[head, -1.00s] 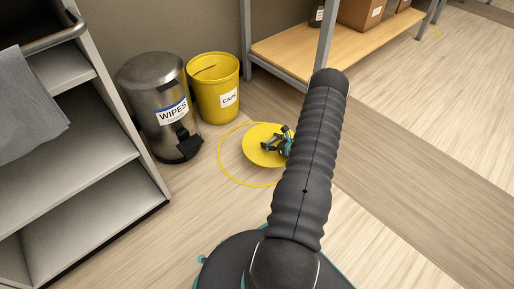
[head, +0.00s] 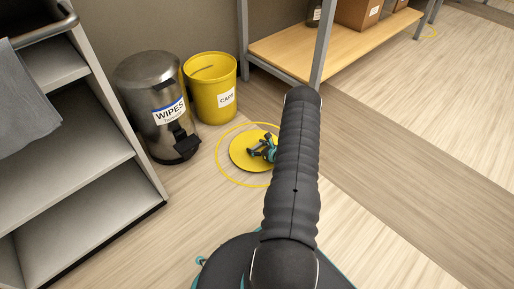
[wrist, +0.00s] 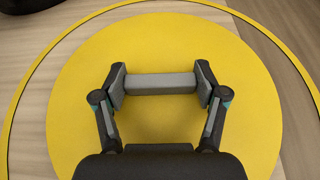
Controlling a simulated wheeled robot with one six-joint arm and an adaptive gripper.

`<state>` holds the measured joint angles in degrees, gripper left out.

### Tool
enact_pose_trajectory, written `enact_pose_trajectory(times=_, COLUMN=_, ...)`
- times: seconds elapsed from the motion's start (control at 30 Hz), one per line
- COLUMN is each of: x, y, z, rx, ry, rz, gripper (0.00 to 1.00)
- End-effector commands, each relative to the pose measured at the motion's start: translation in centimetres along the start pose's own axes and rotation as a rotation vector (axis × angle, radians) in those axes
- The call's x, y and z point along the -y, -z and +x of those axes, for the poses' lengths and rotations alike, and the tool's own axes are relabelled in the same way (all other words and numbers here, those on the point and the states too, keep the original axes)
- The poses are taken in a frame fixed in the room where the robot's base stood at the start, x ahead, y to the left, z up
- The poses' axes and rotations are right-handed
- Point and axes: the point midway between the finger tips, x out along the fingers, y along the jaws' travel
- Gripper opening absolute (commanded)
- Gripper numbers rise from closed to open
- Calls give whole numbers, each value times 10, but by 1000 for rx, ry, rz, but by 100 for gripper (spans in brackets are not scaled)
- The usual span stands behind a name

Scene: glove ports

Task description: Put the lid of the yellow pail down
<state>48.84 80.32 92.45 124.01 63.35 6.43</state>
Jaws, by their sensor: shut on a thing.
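The lid (head: 240,153) is a flat yellow disc in the head view, right of and nearer than the yellow pail. In the wrist view the lid (wrist: 165,45) fills the middle, with a grey bar handle (wrist: 160,83) across it. My gripper (wrist: 160,86) is shut on this handle, one finger at each end. In the head view my gripper (head: 263,151) is over the lid, partly hidden by my arm. The lid looks level, within a thin yellow ring (head: 217,165) on the floor; I cannot tell whether it touches the floor. The yellow pail (head: 205,95), labelled CAPS, stands uncovered.
A steel bin (head: 150,95) labelled WIPES stands left of the pail. A grey shelf cart (head: 90,190) is at the left. A wooden-decked rack (head: 290,50) with boxes stands behind. The floor to the right is clear.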

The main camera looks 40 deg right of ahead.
Motion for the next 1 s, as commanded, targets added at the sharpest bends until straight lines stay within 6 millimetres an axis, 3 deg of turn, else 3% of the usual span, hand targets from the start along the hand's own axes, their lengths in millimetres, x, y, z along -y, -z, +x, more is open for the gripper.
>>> enact_pose_trajectory(times=0.2, x=0, y=2, z=1, rx=0, ry=0, rz=0, gripper=29)
enact_pose_trajectory(times=0.23, x=0, y=2, z=1, rx=0, ry=0, rz=1, gripper=77)
enact_pose_trajectory(times=0.3, x=0, y=2, z=1, rx=-1, ry=0, rz=1, gripper=94)
enact_pose_trajectory(times=0.33, x=0, y=2, z=1, rx=-1, ry=0, rz=1, gripper=97)
enact_pose_trajectory(times=0.73, x=0, y=-1, z=-2, rx=0, ry=0, rz=0, gripper=97)
enact_pose_trajectory(times=1.0, x=2, y=-2, z=-45, rx=-1, ry=4, rz=4, gripper=97)
